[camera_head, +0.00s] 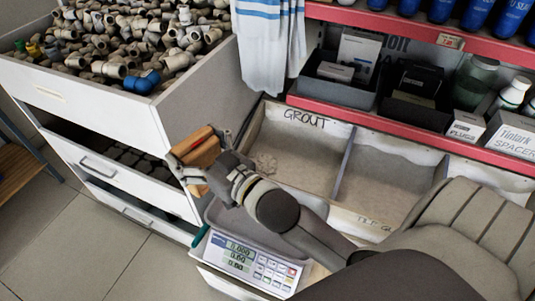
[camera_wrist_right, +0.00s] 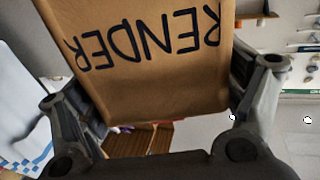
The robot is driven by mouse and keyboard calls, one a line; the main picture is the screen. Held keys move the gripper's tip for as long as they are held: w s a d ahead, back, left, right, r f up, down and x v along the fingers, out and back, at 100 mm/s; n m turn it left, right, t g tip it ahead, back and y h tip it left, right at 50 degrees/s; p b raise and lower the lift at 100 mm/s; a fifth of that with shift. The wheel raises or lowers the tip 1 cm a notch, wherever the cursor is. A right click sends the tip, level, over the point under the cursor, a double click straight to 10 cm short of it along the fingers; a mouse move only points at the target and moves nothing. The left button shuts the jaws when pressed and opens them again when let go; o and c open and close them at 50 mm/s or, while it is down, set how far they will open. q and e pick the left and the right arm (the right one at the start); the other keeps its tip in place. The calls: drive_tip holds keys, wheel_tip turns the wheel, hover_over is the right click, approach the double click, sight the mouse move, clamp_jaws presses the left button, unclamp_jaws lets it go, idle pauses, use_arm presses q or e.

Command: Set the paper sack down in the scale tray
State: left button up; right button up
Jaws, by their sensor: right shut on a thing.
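The brown paper sack (camera_head: 203,154) is held by my right gripper (camera_head: 192,163) above and behind the scale, near the corner of the white bin unit. In the right wrist view the sack (camera_wrist_right: 150,75) sits between both fingers of my right gripper (camera_wrist_right: 158,85). It has "RENDER" in dark letters, upside down there. The grey scale tray (camera_head: 222,219) lies below my right gripper, partly hidden by my right wrist and forearm. The sack is apart from the tray. The scale's display (camera_head: 238,255) is lit in front of the tray. My left gripper is not in view.
The white bin unit (camera_head: 195,105) full of pipe fittings stands left of the sack. Open compartments, one labelled GROUT (camera_head: 305,150), lie to the right. A red-edged shelf (camera_head: 400,135) with boxes and bottles is behind. A white towel (camera_head: 270,45) hangs there.

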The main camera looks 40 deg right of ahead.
drive_tip(key=f+y+b, duration=0.1)
drive_tip(key=f+b, duration=0.1)
drive_tip(key=w+a+f+n+b, duration=0.1)
drive_tip(key=b, duration=0.1)
drive_tip(key=w+a+f+y+b, duration=0.1)
drive_tip(key=f+b, duration=0.1)
drive_tip(key=shift+w+a+f+n+g+y, duration=0.2)
drive_tip(key=shift+f+n+g+y, duration=0.1)
drive_tip(key=shift+f+n+g, duration=0.1)
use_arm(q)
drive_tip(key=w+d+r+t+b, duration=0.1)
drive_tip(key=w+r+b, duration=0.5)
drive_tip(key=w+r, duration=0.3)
use_arm(e)
drive_tip(key=shift+w+f+n+g+y+b, duration=0.5)
drive_tip(key=shift+w+f+n+y+b, duration=0.7)
drive_tip(key=shift+f, duration=2.2)
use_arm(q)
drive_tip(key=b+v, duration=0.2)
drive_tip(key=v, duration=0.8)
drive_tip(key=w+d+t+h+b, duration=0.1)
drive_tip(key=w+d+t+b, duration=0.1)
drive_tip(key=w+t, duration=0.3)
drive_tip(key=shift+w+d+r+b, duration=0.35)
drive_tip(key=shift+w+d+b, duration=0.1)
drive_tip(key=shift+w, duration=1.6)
use_arm(e)
drive_tip(key=s+d+f, duration=0.4)
drive_tip(key=d+f, duration=0.9)
drive_tip(key=shift+m, duration=0.4)
